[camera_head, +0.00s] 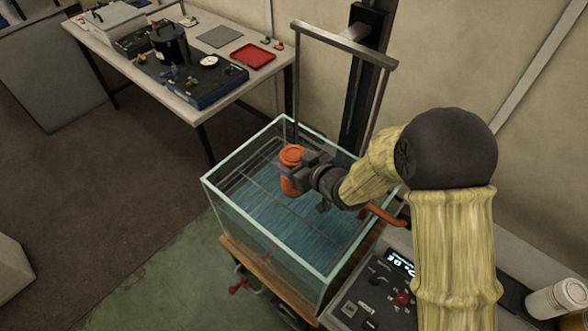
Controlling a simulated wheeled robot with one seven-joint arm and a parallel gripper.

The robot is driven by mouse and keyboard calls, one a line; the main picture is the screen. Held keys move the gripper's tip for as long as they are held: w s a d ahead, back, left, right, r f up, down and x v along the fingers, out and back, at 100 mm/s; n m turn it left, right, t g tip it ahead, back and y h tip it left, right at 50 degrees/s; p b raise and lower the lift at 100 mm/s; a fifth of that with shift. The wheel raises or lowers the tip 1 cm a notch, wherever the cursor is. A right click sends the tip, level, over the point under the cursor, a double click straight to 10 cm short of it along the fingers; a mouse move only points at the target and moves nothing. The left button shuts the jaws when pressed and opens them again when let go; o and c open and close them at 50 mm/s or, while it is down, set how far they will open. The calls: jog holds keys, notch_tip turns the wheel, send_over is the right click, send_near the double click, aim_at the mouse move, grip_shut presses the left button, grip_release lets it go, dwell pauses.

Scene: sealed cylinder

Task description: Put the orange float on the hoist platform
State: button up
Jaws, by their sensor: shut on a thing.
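The orange float (292,156) is a small upright cylinder at the far part of the open glass tank (212,193). My gripper (297,172) is shut on it from the right, with my arm reaching over the tank's right side. The hoist platform appears to be the wire rack (262,213) inside the tank, over blue water, hung from a grey frame (345,45) on a dark upright column. I cannot tell whether the float touches the rack; my gripper hides part of the float and rack.
The tank's glass walls and rim surround the float. A control panel (372,300) with knobs and a lit display stands at the front right. A white bottle (560,298) lies at the far right. A bench (225,93) with equipment stands at the back left.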

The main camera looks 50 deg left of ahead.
jog(key=shift+f+p, duration=0.45)
jog(key=shift+f, duration=1.55)
jog(key=shift+f, duration=0.15)
jog(key=o, duration=1.7)
jog(key=shift+d, duration=0.1)
jog(key=shift+d+r, duration=0.25)
jog(key=shift+d, duration=0.1)
jog(key=b+v, duration=0.3)
jog(key=v, duration=0.8)
jog(key=shift+w+d, duration=0.1)
jog(key=shift+d, duration=0.05)
